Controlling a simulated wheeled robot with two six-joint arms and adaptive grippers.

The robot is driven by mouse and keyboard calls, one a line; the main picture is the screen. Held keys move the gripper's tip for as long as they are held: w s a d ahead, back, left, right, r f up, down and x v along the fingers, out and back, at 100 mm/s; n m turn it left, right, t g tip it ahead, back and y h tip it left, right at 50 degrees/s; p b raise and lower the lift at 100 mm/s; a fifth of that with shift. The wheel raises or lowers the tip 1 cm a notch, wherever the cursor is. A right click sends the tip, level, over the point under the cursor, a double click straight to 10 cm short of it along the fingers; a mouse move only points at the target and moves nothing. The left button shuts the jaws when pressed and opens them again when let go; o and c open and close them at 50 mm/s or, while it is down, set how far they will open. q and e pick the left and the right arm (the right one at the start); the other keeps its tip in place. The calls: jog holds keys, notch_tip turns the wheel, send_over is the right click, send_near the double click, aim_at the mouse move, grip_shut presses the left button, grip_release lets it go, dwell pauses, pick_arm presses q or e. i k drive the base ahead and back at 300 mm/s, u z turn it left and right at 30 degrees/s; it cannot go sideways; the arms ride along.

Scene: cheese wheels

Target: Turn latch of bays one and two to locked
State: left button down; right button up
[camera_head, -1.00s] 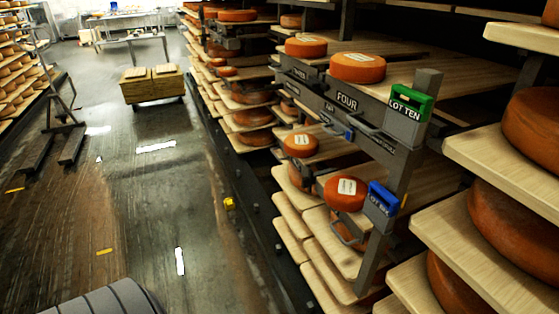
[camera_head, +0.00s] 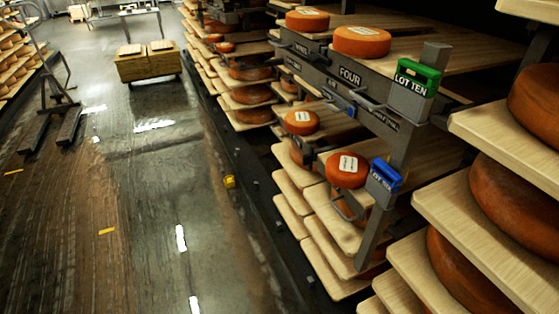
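Grey metal rails on the shelving rack carry small black name plates. One plate (camera_head: 349,77) reads FOUR; another plate (camera_head: 301,47) farther along seems to read THREE. Smaller plates on the same rail are too small to read, and I cannot make out any marked one or two. A metal handle-like bar (camera_head: 381,116) sits on the rail below FOUR. A curved bar (camera_head: 347,210) hangs lower, beneath a cheese wheel (camera_head: 347,169). I cannot tell which latches belong to bays one and two, nor how they are turned. Neither gripper is in view.
A green LOT TEN tag (camera_head: 417,78) and a blue tag (camera_head: 386,175) sit on the rack's upright. Shelves of large cheese wheels (camera_head: 501,222) fill the right. A wooden crate (camera_head: 147,62) stands far down the aisle. The floor (camera_head: 150,210) at left is mostly clear.

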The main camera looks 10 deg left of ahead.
aim_at(307, 159)
jog(key=u, duration=0.5)
jog(key=k, duration=0.6)
jog(key=u, duration=0.65)
jog(key=i, duration=1.15)
jog(key=z, duration=0.75)
jog(key=i, duration=0.75)
jog(key=z, duration=0.8)
